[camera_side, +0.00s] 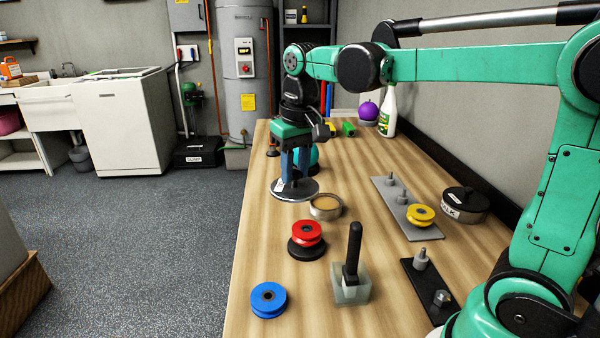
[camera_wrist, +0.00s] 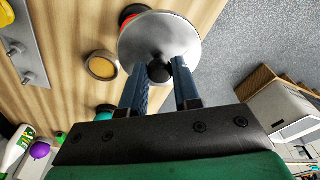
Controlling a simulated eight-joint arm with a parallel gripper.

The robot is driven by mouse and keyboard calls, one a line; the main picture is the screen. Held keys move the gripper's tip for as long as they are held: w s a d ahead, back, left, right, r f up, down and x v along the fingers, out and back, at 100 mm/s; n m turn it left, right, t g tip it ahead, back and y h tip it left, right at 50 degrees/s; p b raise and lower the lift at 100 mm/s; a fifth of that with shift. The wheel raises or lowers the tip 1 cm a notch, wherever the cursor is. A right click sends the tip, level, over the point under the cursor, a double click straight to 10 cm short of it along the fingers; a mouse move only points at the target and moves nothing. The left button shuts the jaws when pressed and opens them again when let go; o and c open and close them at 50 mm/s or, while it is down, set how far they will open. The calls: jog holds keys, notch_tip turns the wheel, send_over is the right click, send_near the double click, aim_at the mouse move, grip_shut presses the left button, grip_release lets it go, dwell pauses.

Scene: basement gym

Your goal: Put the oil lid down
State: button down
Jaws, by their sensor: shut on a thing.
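The lid (camera_side: 300,194) is a flat silver disc with a small pale label. In the wrist view the lid (camera_wrist: 160,40) has a black knob (camera_wrist: 159,71) between my fingertips. My gripper (camera_side: 292,181), also in the wrist view (camera_wrist: 161,77), points down and is shut on that knob. The lid is held about level over the left part of the table; whether it touches the wood I cannot tell. An open round tin (camera_side: 326,208) with amber contents stands just in front and right of it, also in the wrist view (camera_wrist: 101,66).
A red wheel on a black base (camera_side: 307,235), a blue wheel (camera_side: 268,300) and a black-handled block (camera_side: 351,285) stand nearer. A teal round object (camera_side: 312,158) is behind my gripper. A grey pegged plate (camera_side: 381,192) and lidded tin (camera_side: 465,206) are right.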

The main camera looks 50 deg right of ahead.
jog(key=s+d+r+m+g+h, duration=0.1)
jog(key=s+d+r+m, duration=0.1)
jog(key=s+d+m, duration=0.45)
jog(key=s+d+r+m, duration=0.1)
jog(key=s+d+m, duration=0.2)
jog(key=d+m, duration=0.7)
jog(key=shift+n, duration=0.75)
jog(key=f, duration=0.5)
jog(key=d+f, duration=0.1)
jog(key=f, duration=0.8)
jog(key=shift+s+d+f, duration=0.2)
jog(key=shift+d+f, duration=0.2)
jog(key=shift+f, duration=2.4)
jog(key=c, duration=0.6)
grip_release()
jog(key=shift+f, duration=0.15)
jog(key=shift+c, duration=0.2)
